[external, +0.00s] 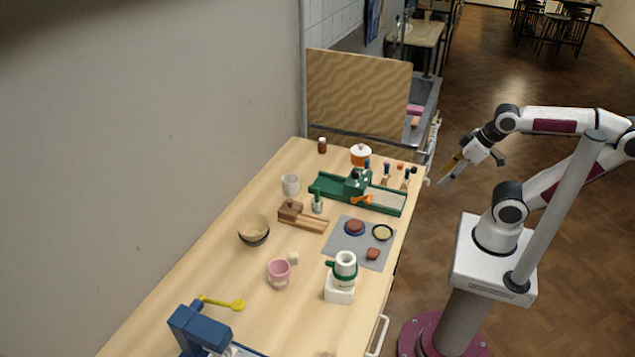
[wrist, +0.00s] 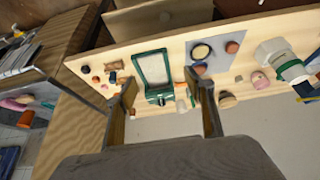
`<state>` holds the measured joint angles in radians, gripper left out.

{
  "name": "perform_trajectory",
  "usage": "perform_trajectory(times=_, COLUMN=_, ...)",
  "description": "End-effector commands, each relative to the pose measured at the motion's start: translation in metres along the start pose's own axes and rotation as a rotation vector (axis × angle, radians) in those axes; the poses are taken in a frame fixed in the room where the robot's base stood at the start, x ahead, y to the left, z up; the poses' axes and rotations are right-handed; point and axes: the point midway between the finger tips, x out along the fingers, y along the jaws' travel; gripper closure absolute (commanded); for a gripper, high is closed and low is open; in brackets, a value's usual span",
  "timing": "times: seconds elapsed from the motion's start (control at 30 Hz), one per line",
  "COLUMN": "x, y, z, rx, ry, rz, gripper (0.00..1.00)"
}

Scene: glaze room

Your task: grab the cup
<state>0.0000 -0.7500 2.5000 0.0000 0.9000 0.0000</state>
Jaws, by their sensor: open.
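Several cup-like things stand on the wooden table. A pink cup (external: 279,272) stands upright near the middle; it also shows at the right of the wrist view (wrist: 260,80). A plain white cup (external: 291,184) stands farther back on the left. A white cup with a green band (external: 345,264) sits on a white block (external: 340,291) near the front right. Which one the task means, I cannot tell. My gripper (external: 446,172) is open and empty, off the table's right edge and apart from all cups. Its two fingers (wrist: 160,78) also show in the wrist view.
A green tray (external: 383,199) and small bottles are at the back. A grey mat (external: 345,246) holds small dishes. A blue device (external: 197,328) stands in front.

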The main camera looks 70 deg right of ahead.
Motion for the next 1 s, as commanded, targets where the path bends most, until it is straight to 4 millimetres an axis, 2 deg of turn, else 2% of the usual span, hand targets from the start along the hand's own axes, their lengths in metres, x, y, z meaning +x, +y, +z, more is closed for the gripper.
perform_trajectory(times=0.03, x=0.0, y=0.0, z=0.0, rx=0.0, ry=0.0, rz=0.0, gripper=0.39)
perform_trajectory(times=0.07, x=0.0, y=0.0, z=0.0, rx=0.0, ry=0.0, rz=0.0, gripper=0.32)
perform_trajectory(times=0.4, x=0.0, y=0.0, z=0.0, rx=0.0, ry=0.001, rz=0.0, gripper=0.32)
perform_trajectory(times=0.57, x=0.001, y=0.004, z=-0.009, rx=0.003, ry=0.012, rz=0.012, gripper=0.32)
perform_trajectory(times=0.77, x=0.004, y=0.018, z=-0.043, rx=0.009, ry=0.06, rz=0.061, gripper=0.32)
perform_trajectory(times=1.0, x=0.011, y=0.042, z=-0.112, rx=0.009, ry=0.161, rz=0.139, gripper=0.32)
